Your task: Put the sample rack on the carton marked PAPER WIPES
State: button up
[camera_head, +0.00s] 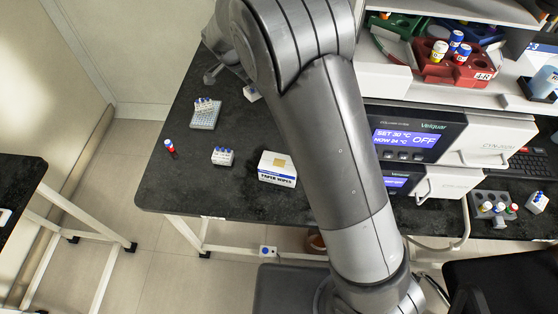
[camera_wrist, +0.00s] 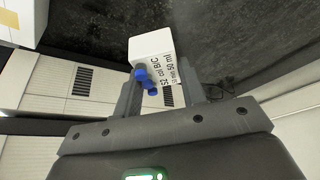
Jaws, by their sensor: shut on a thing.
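In the wrist view my gripper (camera_wrist: 153,100) is shut on a white block (camera_wrist: 152,47) with printed text and blue caps, which appears to be the sample rack. In the head view my arm hides most of the gripper and the held block. The carton marked PAPER WIPES (camera_head: 276,170) is white with a yellow patch on top. It stands on the black bench near its front edge, just left of my arm, and its top looks bare. A similar small white block with blue caps (camera_head: 222,157) stands to its left.
A light tube rack (camera_head: 205,116) and a red tube with a blue cap (camera_head: 169,146) stand on the bench at left. White instruments (camera_head: 425,135) stand right of my arm. A red rack (camera_head: 445,70) sits above them. In the wrist view a white box (camera_wrist: 18,22) is upper left.

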jog(key=s+d+r+m+g, duration=0.1)
jog(key=s+d+m, duration=0.2)
jog(key=s, duration=0.3)
jog(key=s+d+r+m+g+h, duration=0.1)
jog(key=s+d+m, duration=0.2)
jog(key=s, duration=0.3)
jog(key=s+d+r+m+g, duration=0.1)
jog(key=s+d+m, duration=0.1)
jog(key=s, duration=0.4)
send_near(286, 163)
jog(key=shift+m, duration=0.4)
jog(key=x, duration=0.5)
jog(key=shift+f, duration=0.1)
jog(key=shift+f, duration=0.1)
jog(key=o, duration=1)
jog(key=v, duration=1.2)
